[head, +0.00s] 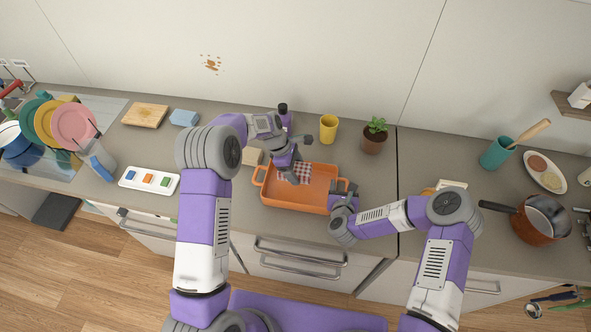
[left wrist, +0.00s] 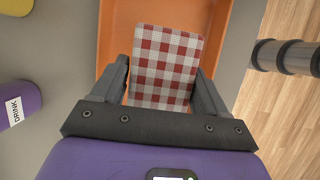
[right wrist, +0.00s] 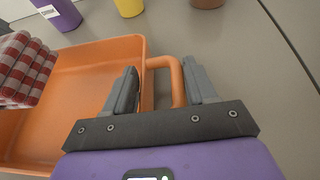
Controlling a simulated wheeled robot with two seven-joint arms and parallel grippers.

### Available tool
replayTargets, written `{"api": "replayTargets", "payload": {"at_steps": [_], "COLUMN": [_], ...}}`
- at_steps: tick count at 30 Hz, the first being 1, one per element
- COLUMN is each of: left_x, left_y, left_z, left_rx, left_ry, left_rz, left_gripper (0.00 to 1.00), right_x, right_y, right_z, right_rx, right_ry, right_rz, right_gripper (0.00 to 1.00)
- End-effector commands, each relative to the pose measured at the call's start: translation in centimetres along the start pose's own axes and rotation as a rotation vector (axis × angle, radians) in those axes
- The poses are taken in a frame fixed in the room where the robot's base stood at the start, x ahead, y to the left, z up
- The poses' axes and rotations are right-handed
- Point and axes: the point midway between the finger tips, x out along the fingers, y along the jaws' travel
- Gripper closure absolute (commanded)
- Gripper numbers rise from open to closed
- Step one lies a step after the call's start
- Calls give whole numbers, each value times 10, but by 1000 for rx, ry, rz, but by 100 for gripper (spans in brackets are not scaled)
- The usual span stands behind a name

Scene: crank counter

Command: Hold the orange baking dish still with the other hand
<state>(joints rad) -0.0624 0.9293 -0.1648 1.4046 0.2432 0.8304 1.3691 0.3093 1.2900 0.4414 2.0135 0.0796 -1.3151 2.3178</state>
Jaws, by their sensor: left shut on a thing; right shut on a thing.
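The orange baking dish (head: 285,206) sits on the counter near its front edge; it also shows in the right wrist view (right wrist: 70,115). My right gripper (head: 345,196) is at the dish's right end. In the right wrist view (right wrist: 162,82) its fingers straddle the dish's end wall and loop handle (right wrist: 179,82), one finger inside the dish and one outside. My left gripper (head: 287,170) is shut on a red-and-white checked cloth (left wrist: 165,65), a folded block over the dish's inside. I cannot tell whether the cloth touches the dish floor.
A white tray with coloured blocks (head: 149,180) lies to the left. A pot (head: 541,220) stands far right. The counter just right of the plant is clear.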

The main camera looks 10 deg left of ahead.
Motion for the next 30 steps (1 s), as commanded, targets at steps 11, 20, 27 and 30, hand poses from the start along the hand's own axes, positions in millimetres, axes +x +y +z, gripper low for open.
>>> {"api": "replayTargets", "payload": {"at_steps": [11, 20, 27, 30], "left_x": [-16, -34, -49, -55], "left_y": [1, 2, 2, 2], "left_z": [-14, -30, -42, -48], "left_rx": [-1, -1, -2, -1], "left_ry": [0, 0, 0, 0], "left_rz": [2, 2, 3, 2], "left_gripper": [67, 67, 67, 67], "right_x": [0, 0, 0, 0], "right_y": [0, 0, 0, 0], "right_z": [-1, -1, -1, -1], "right_rx": [0, 0, 0, 0], "right_ry": [2, 2, 3, 3], "right_rz": [2, 2, 2, 2], "right_gripper": [80, 80, 80, 80]}}
